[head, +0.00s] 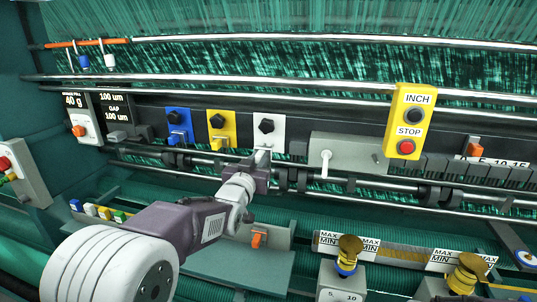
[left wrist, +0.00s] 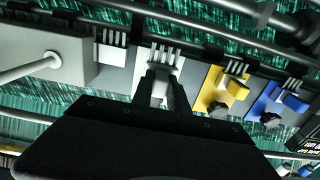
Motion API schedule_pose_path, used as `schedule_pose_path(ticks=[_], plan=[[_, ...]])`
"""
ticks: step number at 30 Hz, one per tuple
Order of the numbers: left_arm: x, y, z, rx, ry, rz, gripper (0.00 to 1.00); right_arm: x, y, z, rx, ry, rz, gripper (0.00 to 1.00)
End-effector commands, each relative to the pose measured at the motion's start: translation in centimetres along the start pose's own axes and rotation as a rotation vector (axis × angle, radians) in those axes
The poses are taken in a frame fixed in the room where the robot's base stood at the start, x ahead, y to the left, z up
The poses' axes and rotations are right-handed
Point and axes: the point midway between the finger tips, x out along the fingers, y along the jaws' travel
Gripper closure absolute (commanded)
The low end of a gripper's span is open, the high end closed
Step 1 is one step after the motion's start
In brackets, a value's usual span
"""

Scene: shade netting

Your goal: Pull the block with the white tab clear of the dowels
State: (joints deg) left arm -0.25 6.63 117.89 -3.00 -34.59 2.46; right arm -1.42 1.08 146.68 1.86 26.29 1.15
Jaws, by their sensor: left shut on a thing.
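The block with the white tab (head: 268,128) is a pale plate with a black knob, upright on the dark rail right of the yellow block (head: 221,125). Its white tab (head: 262,156) sticks out below. My left gripper (head: 262,165) reaches up from below and is shut on this tab. In the left wrist view the dark fingers (left wrist: 160,86) close around the white tab, under a row of pale dowels (left wrist: 165,56). The block still appears in line with its neighbours and at the dowels. The fingers hide part of it. My right gripper is not in view.
A blue block (head: 179,126) stands further left. A grey box with a white lever (head: 326,160) is close on the right. The yellow INCH/STOP box (head: 408,120) hangs further right. Metal bars (head: 300,95) run across above, and a rail passes below the blocks.

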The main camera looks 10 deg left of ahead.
Motion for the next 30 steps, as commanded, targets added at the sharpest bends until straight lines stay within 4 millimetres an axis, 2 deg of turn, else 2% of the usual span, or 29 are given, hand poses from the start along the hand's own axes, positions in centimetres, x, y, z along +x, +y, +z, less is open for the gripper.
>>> schedule_pose_path(ticks=[13,24,30], plan=[[-0.1,0.0,0.0,0.000,0.001,0.000,1.00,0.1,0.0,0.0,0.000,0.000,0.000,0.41],[-3.5,0.0,0.1,0.001,0.002,0.000,1.00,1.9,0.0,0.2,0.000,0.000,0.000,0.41],[-4.0,0.0,0.0,0.000,0.000,0.000,1.00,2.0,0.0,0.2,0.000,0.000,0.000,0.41]])
